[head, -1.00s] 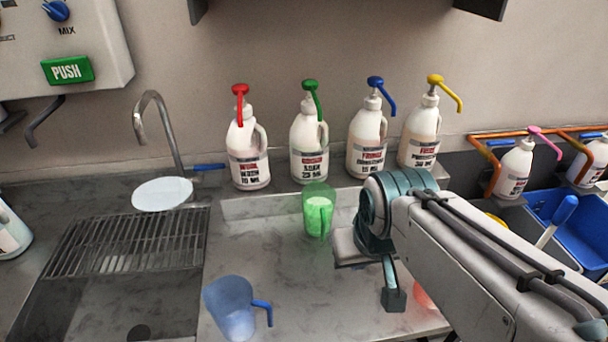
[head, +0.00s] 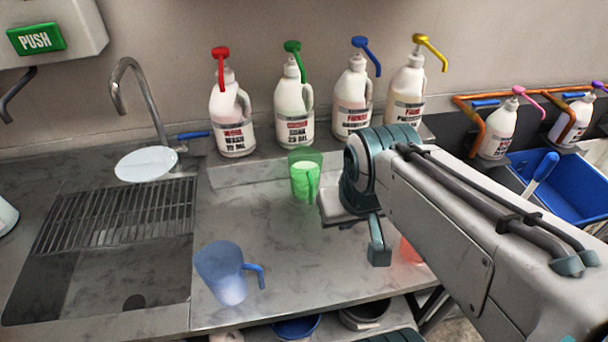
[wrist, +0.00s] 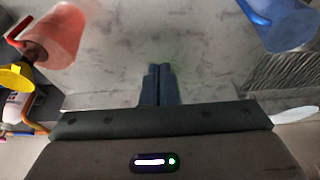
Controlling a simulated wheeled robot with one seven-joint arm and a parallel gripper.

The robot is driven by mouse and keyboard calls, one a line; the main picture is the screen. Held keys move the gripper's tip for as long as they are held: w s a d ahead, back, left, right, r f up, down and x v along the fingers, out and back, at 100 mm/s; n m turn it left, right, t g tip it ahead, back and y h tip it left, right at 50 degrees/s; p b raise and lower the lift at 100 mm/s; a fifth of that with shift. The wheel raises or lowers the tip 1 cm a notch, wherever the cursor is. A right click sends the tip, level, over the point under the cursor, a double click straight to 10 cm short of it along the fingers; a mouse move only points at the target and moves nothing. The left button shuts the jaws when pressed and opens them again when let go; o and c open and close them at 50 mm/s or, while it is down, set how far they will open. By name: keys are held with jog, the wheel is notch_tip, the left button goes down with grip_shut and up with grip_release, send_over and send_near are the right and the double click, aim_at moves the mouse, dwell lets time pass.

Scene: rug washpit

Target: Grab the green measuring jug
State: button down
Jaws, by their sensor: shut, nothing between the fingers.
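The green measuring jug (head: 305,178) stands upright on the steel counter in the head view, in front of the pump bottles, its handle toward me. It is translucent with pale contents. I cannot make out the green jug in the wrist view.
A blue jug (head: 223,273) stands at the front left; a red jug (wrist: 55,35) is partly hidden behind my arm. Pump bottles (head: 232,120) line the back. A sink grille (head: 115,215) and tap (head: 150,95) are left. Counter between the blue and green jugs is clear.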

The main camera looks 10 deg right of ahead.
jog(key=c, duration=1.4)
grip_release()
jog(key=shift+w, duration=0.25)
jog(key=o, duration=1.4)
jog(key=w+m+h+b, duration=0.1)
jog(key=w+b, duration=0.1)
jog(key=w, duration=0.4)
jog(key=shift+w+a+r, duration=0.15)
jog(key=shift+r, duration=0.15)
jog(key=m+b, duration=0.4)
jog(key=b, duration=0.1)
send_near(304, 164)
jog(key=s+a+r, duration=0.2)
jog(key=s+r, duration=0.4)
jog(key=r, duration=0.1)
jog(key=shift+h, duration=0.4)
jog(key=p+x, duration=0.1)
jog(key=x, duration=1.2)
jog(key=shift+w+p, duration=0.2)
jog(key=shift+p, duration=0.1)
